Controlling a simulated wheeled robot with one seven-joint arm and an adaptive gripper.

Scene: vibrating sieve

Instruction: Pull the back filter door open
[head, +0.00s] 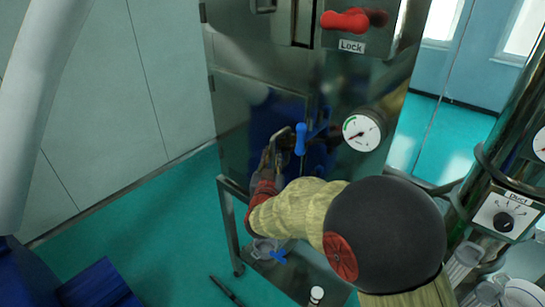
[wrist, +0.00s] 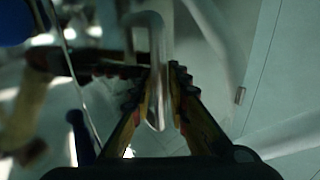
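The lower steel door (head: 238,105) of the machine, apparently the filter door, has a metal bar handle (head: 287,136) near its right edge. In the head view the door looks about flush with the cabinet front, though my arm hides its lower part. My gripper (head: 273,152) is at this handle, partly hidden by the arm. In the wrist view the handle (wrist: 157,70) runs between the two ridged fingers of my gripper (wrist: 162,85). Both fingers close in on its sides, and its rounded end shows between them.
A blue lever (head: 300,139) stands just right of the handle. A red lever (head: 344,21) above a Lock label and a round gauge (head: 362,131) are on the cabinet. A steel frame (head: 229,223) stands below.

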